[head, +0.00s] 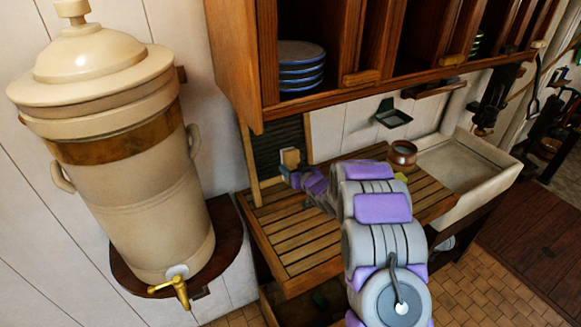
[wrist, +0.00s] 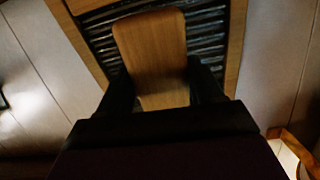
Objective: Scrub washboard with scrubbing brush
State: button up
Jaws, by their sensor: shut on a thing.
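The washboard (head: 252,160) stands upright against the wall at the back left of the slatted wooden counter. It has a wooden frame and a dark ribbed panel, and the panel also shows in the wrist view (wrist: 101,37). My gripper (head: 288,168) is at the front of the washboard. It is shut on the scrubbing brush (head: 290,157), whose wooden back fills the middle of the wrist view (wrist: 152,48). The brush covers part of the ribbed panel. Its bristles are hidden, so I cannot tell whether they touch the ribs.
A large cream water urn (head: 130,150) with a brass tap stands at the left. A wooden cabinet (head: 228,60) with stacked plates (head: 301,66) hangs above. A small copper pot (head: 403,153) and a pale sink (head: 468,165) are to the right. The counter's left slats (head: 285,230) are clear.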

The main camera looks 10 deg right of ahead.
jog(key=shift+v, duration=1.1)
jog(key=shift+s+d+r, duration=0.1)
jog(key=shift+s+r, duration=0.05)
jog(key=shift+s, duration=0.2)
